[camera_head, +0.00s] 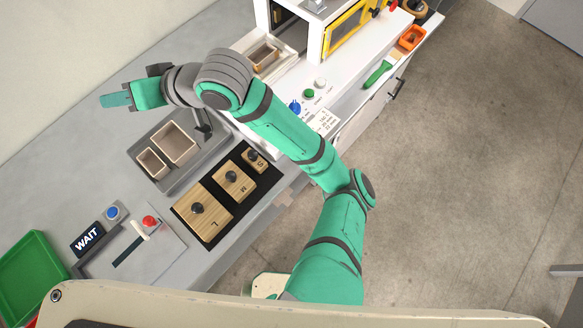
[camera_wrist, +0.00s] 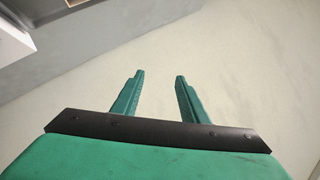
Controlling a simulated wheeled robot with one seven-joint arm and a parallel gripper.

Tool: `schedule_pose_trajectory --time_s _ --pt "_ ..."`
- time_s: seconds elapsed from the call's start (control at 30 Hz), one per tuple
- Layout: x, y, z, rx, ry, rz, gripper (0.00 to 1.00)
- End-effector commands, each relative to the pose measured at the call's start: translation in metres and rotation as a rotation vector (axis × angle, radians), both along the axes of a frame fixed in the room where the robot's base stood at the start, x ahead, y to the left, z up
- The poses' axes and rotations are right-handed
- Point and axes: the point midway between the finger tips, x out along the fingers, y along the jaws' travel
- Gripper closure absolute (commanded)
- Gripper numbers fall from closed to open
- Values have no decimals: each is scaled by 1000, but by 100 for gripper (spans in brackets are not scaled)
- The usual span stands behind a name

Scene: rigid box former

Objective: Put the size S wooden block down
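The size S wooden block (camera_head: 260,157), pale wood with a dark round knob and the letter S, sits at the upper right end of a black holder (camera_head: 188,226). The size M block (camera_head: 240,190) and the larger size L block (camera_head: 212,224) sit in the same holder. My gripper (camera_head: 116,99) is up and to the left of the S block, well apart from it. In the wrist view my gripper (camera_wrist: 160,78) has its two green fingers apart with nothing between them. The blocks do not show in the wrist view.
A grey tray (camera_head: 183,185) with two beige boxes (camera_head: 174,146) lies beside the holder. A WAIT sign (camera_head: 87,239), a red-knobbed lever (camera_head: 150,222) and a green bin (camera_head: 31,266) are lower left. A white machine (camera_head: 312,40) stands at the top.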

Motion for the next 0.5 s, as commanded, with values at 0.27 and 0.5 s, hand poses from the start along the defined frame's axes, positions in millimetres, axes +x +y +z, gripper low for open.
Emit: schedule_pose_trajectory --time_s 0.27,0.5 --pt "28 6 37 349 -22 -167 60" --pt "58 -22 37 553 -43 -381 60"
